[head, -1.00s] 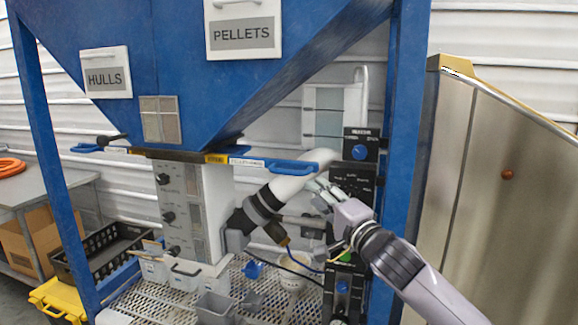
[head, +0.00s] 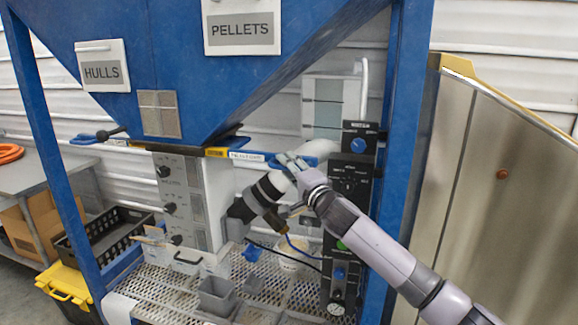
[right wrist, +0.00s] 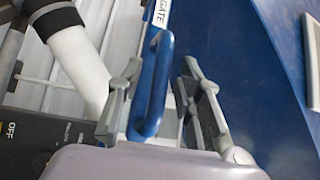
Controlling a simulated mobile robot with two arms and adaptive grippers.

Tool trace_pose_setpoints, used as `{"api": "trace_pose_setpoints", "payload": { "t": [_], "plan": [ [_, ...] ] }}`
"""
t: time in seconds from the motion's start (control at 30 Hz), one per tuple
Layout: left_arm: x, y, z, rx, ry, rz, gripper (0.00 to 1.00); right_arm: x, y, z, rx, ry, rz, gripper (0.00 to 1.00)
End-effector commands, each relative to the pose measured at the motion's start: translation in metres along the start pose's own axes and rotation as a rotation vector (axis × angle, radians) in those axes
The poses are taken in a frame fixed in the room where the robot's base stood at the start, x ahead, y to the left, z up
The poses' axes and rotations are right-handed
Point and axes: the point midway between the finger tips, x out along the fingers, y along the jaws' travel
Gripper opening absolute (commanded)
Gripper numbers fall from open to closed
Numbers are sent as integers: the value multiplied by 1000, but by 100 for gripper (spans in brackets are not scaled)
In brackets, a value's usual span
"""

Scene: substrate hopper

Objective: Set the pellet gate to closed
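The pellet gate is a slide under the blue hopper, with a yellow and white label strip (head: 240,155) and a blue loop handle (head: 271,159) at its right end. The handle (right wrist: 148,108) stands out from the hopper and also shows in the right wrist view. My right gripper (head: 290,163) is at the handle and covers part of it in the head view. In the right wrist view its fingers (right wrist: 160,72) are apart, one on each side of the handle, with gaps visible. My left gripper is not in view.
A black control panel (head: 352,175) with knobs stands just right of the handle. A white pipe with a black collar (head: 268,188) runs below it. A blue frame post (head: 400,130) stands beside my right arm. The hulls gate handle (head: 82,140) is at the left.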

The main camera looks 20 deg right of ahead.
Motion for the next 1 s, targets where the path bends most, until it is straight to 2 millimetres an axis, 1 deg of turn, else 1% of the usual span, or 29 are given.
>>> {"api": "trace_pose_setpoints", "payload": {
  "t": [0.23,0.7,1.0],
  "plan": [
    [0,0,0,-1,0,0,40,0,0,0,0,0,0,32],
    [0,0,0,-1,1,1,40,0,1,0,0,0,1,1],
    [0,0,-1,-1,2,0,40,0,1,0,-1,1,2,0]
  ]
}}
